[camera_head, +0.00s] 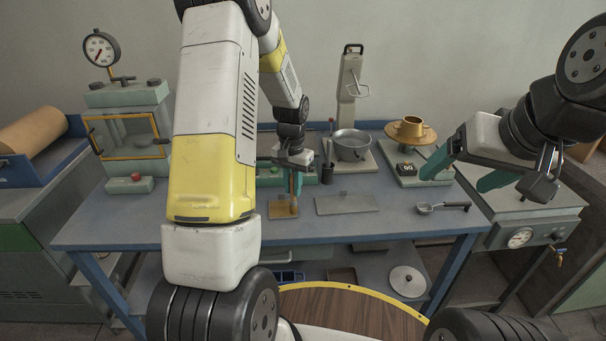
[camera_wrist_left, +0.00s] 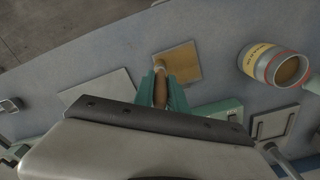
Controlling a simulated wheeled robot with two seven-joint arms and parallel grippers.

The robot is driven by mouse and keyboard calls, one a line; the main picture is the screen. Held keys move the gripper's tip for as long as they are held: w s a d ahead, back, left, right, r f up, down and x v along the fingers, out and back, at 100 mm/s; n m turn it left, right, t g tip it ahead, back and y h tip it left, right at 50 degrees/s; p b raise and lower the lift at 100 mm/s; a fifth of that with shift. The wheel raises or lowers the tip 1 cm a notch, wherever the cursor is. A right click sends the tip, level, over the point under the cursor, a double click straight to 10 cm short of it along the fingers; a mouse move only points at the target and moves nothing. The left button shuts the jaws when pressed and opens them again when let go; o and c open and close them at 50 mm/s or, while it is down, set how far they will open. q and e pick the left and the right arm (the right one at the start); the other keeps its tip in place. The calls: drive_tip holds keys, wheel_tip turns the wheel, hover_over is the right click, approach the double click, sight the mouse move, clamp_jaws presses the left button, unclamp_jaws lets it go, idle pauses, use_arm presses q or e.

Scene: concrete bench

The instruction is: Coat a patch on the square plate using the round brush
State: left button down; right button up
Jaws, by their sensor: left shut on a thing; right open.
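My left gripper (camera_head: 295,190) is shut on the round brush (camera_head: 294,206), which points down over a small square plate (camera_head: 277,212) on the bench. In the left wrist view, my left gripper (camera_wrist_left: 162,88) holds the brush's wooden handle (camera_wrist_left: 160,92), and the square plate (camera_wrist_left: 185,62) shows a tan face with a thin grey border. The bristles sit over the plate's near-left part there; I cannot tell whether they touch. My right gripper (camera_head: 460,178) is open and empty, raised over the bench's right side.
A labelled can (camera_wrist_left: 257,62) with tan contents stands near the plate. A flat grey plate (camera_head: 346,204) lies right of it. A grey bowl (camera_head: 352,146), a brass-coloured cup (camera_head: 411,128) and a small ladle (camera_head: 426,208) are farther right. The front bench strip (camera_head: 380,225) is clear.

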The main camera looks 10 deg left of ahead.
use_arm(q)
drive_tip(key=shift+w+d+r, duration=0.1)
drive_tip(key=shift+w+d, duration=0.05)
drive_tip(key=shift+d, duration=0.2)
drive_tip(key=shift+r, duration=3.9)
